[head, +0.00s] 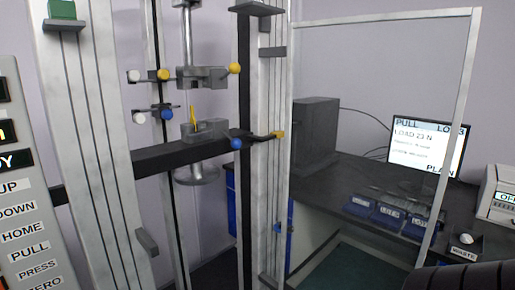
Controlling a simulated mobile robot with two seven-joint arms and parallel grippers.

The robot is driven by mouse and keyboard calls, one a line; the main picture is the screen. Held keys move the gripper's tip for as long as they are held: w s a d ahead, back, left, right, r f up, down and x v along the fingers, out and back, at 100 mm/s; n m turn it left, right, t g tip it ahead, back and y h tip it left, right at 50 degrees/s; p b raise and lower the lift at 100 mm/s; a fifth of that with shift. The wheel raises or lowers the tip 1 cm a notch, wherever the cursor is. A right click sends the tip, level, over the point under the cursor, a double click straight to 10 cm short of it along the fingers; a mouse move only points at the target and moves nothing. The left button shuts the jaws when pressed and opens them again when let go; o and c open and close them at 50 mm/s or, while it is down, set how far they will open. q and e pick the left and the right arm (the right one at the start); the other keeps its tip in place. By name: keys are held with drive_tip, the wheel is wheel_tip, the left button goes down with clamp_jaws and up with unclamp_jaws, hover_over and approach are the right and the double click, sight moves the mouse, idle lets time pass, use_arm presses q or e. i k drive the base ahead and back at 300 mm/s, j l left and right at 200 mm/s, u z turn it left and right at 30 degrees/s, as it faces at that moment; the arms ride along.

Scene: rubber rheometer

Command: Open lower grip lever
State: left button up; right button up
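The testing frame stands at left centre in the head view. Its lower grip (207,129) is a grey block above the dark crossbeam (180,153). A lever with a blue knob (236,143) sits at the grip's right, and another blue knob (167,115) is at its left. I cannot tell from this view whether the grip is open. A thin yellow strip (193,115) stands upright at the lower grip. The upper grip (201,77) above has yellow knobs on both sides.
A labelled button panel (22,215) is close at left. Pale columns (90,140) flank the grips, and a framed guard (455,130) stands at right. Behind it, a dark desk (345,172) bears a monitor (428,145) and blue bins (388,214).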

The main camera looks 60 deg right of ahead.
sight(236, 143)
drive_tip(key=z, duration=1.35)
